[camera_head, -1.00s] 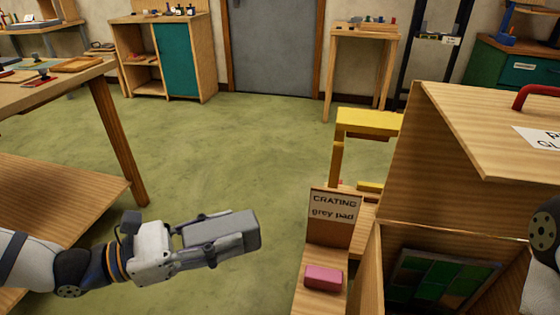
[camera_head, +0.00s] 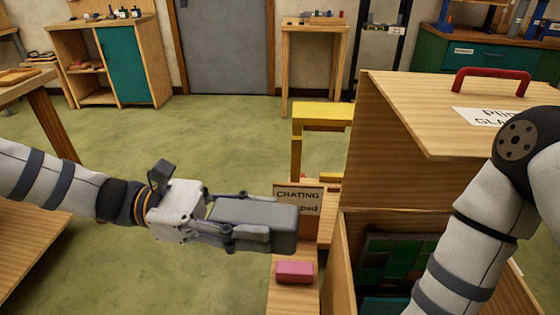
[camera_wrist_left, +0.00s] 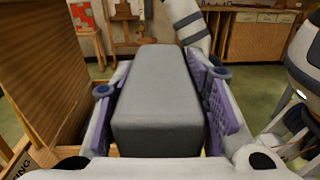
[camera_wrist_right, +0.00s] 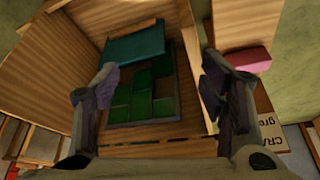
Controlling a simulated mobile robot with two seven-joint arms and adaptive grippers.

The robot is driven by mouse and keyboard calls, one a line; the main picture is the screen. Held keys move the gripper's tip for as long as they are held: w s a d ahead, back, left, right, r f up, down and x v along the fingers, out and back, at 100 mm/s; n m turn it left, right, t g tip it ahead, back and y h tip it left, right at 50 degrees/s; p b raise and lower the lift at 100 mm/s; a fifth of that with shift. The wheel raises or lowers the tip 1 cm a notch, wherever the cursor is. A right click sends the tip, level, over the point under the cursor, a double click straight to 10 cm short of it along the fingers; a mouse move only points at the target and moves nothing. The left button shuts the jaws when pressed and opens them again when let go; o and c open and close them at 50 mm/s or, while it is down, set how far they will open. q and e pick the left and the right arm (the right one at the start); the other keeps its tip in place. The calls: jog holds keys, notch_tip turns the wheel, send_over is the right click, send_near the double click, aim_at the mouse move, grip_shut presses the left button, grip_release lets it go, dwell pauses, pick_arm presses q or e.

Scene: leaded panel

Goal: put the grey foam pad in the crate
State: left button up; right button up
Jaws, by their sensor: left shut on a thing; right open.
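The grey foam pad (camera_head: 272,226) is a thick block held in my left gripper (camera_head: 250,222). The pad fills the space between the fingers in the left wrist view (camera_wrist_left: 158,100). It is in front of the crating sign, left of the wooden crate (camera_head: 343,268), and outside it. The crate is open and holds a green leaded panel (camera_wrist_right: 145,90) with a teal block (camera_wrist_right: 134,42) at one side of it. My right gripper (camera_wrist_right: 158,92) is open and empty above the crate. In the head view its fingers are out of sight; only my right arm shows, covering part of the crate.
A pink block (camera_head: 295,272) sits on the wooden ledge beside the crate. The sign (camera_head: 298,196) is partly hidden by the pad. A yellow stand (camera_head: 322,112) is farther back.

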jog(key=w+a+r+m+t+h, duration=0.15)
jog(key=w+r+m, duration=0.25)
jog(key=w+r, duration=0.55)
jog(key=w+a+r+m+t+h, duration=0.1)
jog(key=w+a+r+m+h, duration=0.25)
jog(key=w+r, duration=0.6)
notch_tip(320, 180, up, 20)
jog(key=r+m+g+y, duration=0.1)
jog(key=m+g+y, duration=0.5)
jog(key=m+g, duration=0.1)
send_over(287, 214)
jog(key=shift+w+d+f, duration=0.15)
jog(key=shift+f, duration=0.1)
jog(key=shift+s+y, duration=0.2)
jog(key=shift+y, duration=0.1)
notch_tip(287, 214, down, 12)
jog(key=shift+w+r, duration=0.1)
jog(key=shift+r, duration=0.1)
jog(key=shift+c, duration=0.2)
